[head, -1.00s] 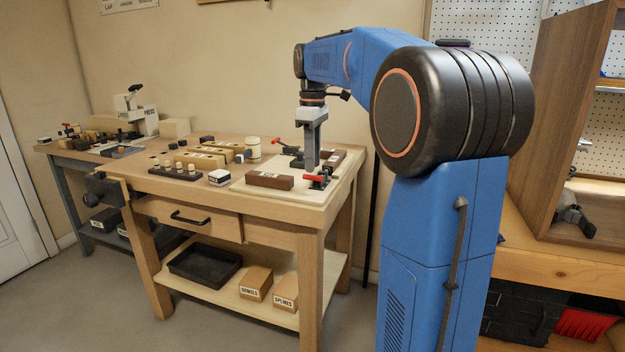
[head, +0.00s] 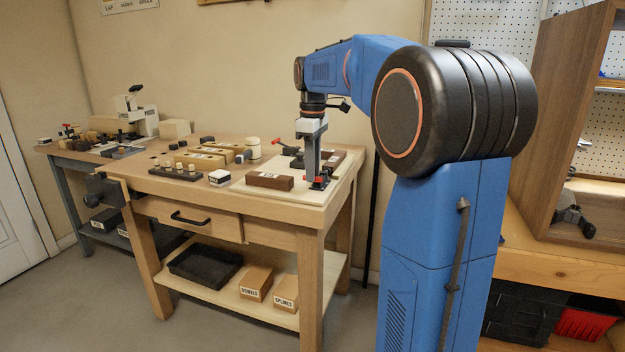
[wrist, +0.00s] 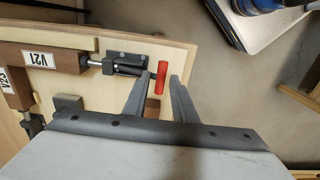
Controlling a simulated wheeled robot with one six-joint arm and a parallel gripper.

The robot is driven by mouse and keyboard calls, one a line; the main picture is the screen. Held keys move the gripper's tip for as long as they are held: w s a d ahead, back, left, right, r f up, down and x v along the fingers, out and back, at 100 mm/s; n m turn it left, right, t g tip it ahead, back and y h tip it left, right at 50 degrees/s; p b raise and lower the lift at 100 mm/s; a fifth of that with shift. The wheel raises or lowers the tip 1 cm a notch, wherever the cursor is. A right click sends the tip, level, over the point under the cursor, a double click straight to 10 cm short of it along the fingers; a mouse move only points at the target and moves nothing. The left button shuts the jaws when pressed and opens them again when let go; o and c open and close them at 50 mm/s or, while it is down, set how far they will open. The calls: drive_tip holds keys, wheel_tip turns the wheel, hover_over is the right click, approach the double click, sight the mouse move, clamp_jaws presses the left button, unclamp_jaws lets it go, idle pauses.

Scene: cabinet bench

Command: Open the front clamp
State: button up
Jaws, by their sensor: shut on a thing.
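The front clamp (head: 320,184) is a small dark toggle clamp with a red handle, near the front right of the pale board (head: 300,200) on the bench. The wrist view shows its dark body (wrist: 124,62), its plunger toward a brown bar labelled V21 (wrist: 65,58), and its red handle (wrist: 160,77). My gripper (wrist: 161,90) is shut on the red handle, with one finger on each side. In the head view, my gripper (head: 314,180) points down and hides part of the clamp.
A second red-handled clamp (head: 279,143) stands at the board's back. A brown bar (head: 270,181) lies on the board's front left. A small white-topped block (head: 219,178) and a peg rack (head: 176,173) stand left of the board. A wooden cabinet (head: 560,130) is at right.

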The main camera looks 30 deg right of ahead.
drive_tip(key=shift+f, duration=0.3)
